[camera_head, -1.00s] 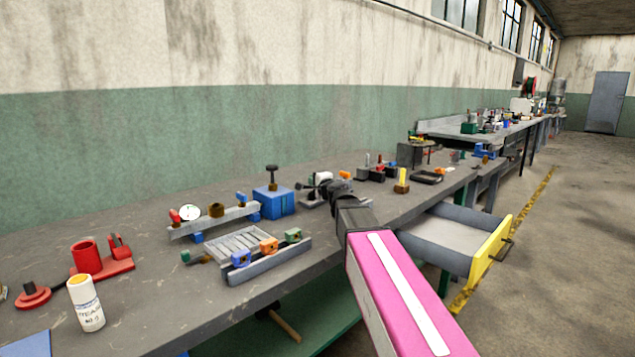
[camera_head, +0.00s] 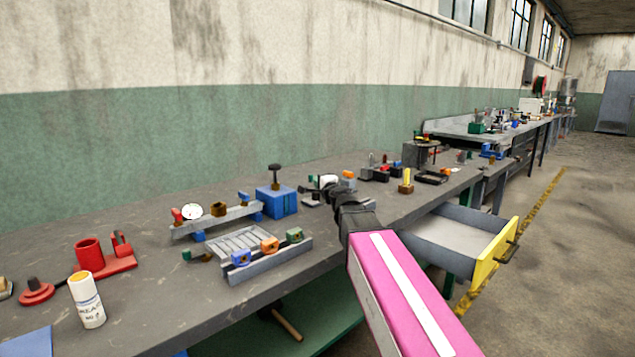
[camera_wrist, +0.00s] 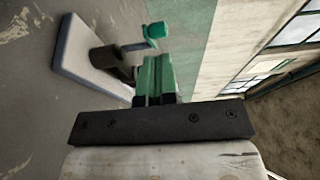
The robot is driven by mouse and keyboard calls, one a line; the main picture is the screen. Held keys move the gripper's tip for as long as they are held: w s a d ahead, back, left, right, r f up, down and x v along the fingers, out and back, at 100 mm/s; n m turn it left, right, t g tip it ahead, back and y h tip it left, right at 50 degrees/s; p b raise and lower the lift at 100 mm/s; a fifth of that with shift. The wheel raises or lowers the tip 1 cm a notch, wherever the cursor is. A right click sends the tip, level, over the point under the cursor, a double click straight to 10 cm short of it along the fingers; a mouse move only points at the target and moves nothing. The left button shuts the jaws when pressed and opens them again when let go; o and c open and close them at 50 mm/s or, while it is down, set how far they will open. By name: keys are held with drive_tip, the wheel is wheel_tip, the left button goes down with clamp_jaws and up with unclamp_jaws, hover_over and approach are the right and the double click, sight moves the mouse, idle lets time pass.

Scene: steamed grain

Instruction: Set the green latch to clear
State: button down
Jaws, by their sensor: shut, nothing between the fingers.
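In the wrist view a lever with a green knob (camera_wrist: 155,31) reaches sideways from a dark round post (camera_wrist: 112,65) on a pale grey plate (camera_wrist: 85,50); this looks like the green latch. My gripper (camera_wrist: 155,62) is shut and empty, its greenish fingers close together beside the post and below the knob in the picture. I see a gap to the knob; contact with the post is unclear. In the head view my dark wrist hides most of this spot, with a small bit of green knob (camera_head: 313,178) showing. Any "clear" marking is not readable.
A blue box with a black knob (camera_head: 276,201) stands left of my wrist. A grey rail (camera_head: 268,262) carries blue, orange and green blocks nearer the front. An open drawer with a yellow front (camera_head: 492,252) juts out right of my arm. Red fixtures (camera_head: 105,262) stand far left.

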drive_tip(key=s, duration=0.3)
drive_tip(key=s+a, duration=0.1)
drive_tip(key=s, duration=0.2)
drive_tip(key=s+a, duration=0.1)
drive_tip(key=s, duration=0.2)
drive_tip(key=shift+s, duration=0.15)
